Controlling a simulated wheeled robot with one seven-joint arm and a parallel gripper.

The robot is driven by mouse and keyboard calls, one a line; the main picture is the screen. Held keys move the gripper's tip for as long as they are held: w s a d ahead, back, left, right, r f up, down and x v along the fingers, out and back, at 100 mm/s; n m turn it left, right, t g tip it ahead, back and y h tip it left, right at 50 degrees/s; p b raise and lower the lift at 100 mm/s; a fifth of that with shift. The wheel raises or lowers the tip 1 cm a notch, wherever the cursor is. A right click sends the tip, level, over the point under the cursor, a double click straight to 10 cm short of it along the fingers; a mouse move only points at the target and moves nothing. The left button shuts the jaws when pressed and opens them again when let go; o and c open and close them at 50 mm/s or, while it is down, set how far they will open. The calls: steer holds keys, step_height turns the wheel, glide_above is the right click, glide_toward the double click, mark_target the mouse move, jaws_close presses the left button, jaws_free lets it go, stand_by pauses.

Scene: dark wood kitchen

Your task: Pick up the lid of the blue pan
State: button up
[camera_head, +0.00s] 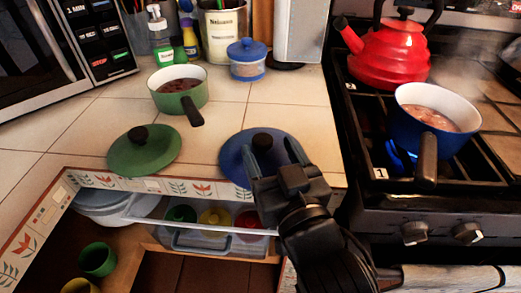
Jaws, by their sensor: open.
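The blue lid (234,158) with a black knob (263,143) lies on the tiled counter near its front edge. My gripper (268,155) is open, with its fingers over the near right part of the lid, close to the knob. Part of the lid is hidden behind my gripper. I cannot tell whether the fingers touch the knob. The blue pan (436,140) stands uncovered on the stove at the right, with reddish food inside and its black handle toward the front.
A green lid (143,152) and a green pan (180,103) stand to the left on the counter. A red kettle (390,55) is at the back of the stove (480,200). A blue-lidded jar (248,66) stands behind the blue lid. An open drawer (160,212) is below the counter edge.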

mark_target(266, 146)
steer(key=x, duration=0.4)
steer(key=shift+w+a+f, duration=0.1)
steer(key=shift+w+a, duration=0.05)
steer(key=c, duration=1.1)
